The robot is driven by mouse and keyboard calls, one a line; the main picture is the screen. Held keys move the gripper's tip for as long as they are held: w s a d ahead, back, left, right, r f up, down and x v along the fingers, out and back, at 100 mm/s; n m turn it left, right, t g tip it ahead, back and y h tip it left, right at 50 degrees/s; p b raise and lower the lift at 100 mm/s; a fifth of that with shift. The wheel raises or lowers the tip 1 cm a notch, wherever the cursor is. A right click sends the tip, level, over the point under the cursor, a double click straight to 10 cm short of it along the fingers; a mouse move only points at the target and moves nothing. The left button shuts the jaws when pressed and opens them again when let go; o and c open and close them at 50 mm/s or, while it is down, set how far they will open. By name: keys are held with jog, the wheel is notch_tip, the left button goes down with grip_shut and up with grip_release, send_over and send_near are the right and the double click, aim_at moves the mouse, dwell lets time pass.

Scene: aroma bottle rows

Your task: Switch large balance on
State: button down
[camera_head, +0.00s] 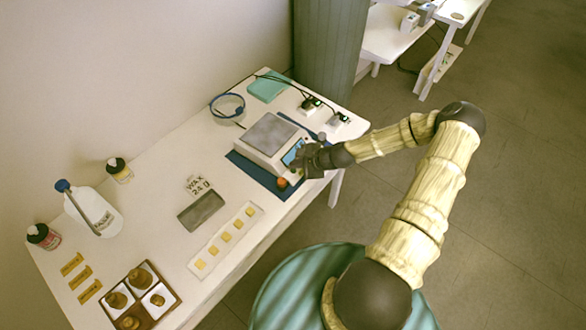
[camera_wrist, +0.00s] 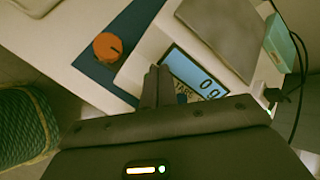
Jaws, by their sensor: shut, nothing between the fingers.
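The large balance (camera_head: 268,138) is a white box with a grey weighing plate, standing on a dark blue mat (camera_head: 244,166) near the table's far end. In the wrist view, its light-blue display (camera_wrist: 193,75) shows dark characters that look like "0 g". Below the display is a small label or button (camera_wrist: 183,98), partly hidden by my fingers. My gripper (camera_head: 301,160) is at the balance's front panel; in the wrist view its shut, empty fingers (camera_wrist: 158,76) lie beside the display's edge. I cannot tell whether they touch the panel.
An orange knob (camera_wrist: 108,46) sits beside the balance. A wax tray (camera_head: 226,240), a dark slab (camera_head: 201,211) and bottles are further left.

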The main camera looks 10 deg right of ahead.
notch_tip(320, 180, up, 6)
jog(key=p, duration=0.4)
